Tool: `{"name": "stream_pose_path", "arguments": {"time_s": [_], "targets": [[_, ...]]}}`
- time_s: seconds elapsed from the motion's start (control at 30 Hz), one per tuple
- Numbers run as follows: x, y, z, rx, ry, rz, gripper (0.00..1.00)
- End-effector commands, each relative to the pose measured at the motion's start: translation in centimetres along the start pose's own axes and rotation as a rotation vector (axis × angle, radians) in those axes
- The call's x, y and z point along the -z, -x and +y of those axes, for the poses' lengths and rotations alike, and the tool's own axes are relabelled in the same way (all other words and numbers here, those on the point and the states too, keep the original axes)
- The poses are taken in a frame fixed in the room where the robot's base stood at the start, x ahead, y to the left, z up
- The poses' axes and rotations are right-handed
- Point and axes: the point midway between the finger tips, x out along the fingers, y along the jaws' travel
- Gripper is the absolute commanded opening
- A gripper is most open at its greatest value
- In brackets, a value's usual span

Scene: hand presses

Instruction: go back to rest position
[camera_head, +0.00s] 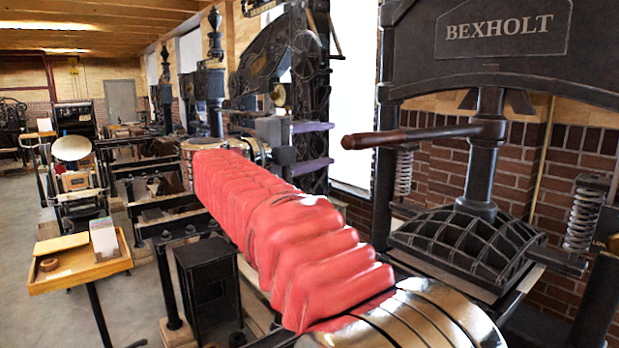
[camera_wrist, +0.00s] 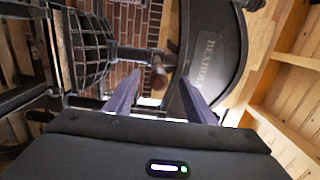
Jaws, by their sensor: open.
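My gripper (camera_head: 331,144) is at the end of my red-sleeved arm, left of the nearest hand press. Its two purple fingers are spread apart with nothing between them. In the wrist view the open fingers (camera_wrist: 161,80) point toward the press, which appears turned on its side. The press's bar with its brown wooden grip (camera_head: 395,137) points left toward my gripper. In the head view the grip end appears a little right of the fingertips; the true distance is hard to tell. The grip also shows in the wrist view (camera_wrist: 158,76), beyond the fingers.
The BEXHOLT press frame (camera_head: 505,50) and its ribbed platen (camera_head: 480,245) stand at the right before a brick wall (camera_head: 440,165). A small wooden table (camera_head: 80,270) stands at the left. More presses line the room behind. The floor at far left is clear.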

Motion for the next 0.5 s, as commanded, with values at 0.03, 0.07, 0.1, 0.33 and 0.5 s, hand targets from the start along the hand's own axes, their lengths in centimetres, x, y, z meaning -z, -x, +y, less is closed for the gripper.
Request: {"name": "stream_pose_path", "arguments": {"time_s": [0.03, 0.07, 0.1, 0.33, 0.5], "targets": [[-0.8, 0.0, -0.2, 0.010, 0.000, -0.030, 0.50], [-1.4, 0.0, -0.5, 0.019, 0.001, -0.054, 0.50], [-2.3, 0.1, -0.7, 0.035, 0.007, -0.090, 0.50], [-8.9, 1.7, -0.3, 0.148, 0.105, -0.345, 0.50], [-12.7, 4.1, 0.4, 0.227, 0.200, -0.539, 0.50]]}}
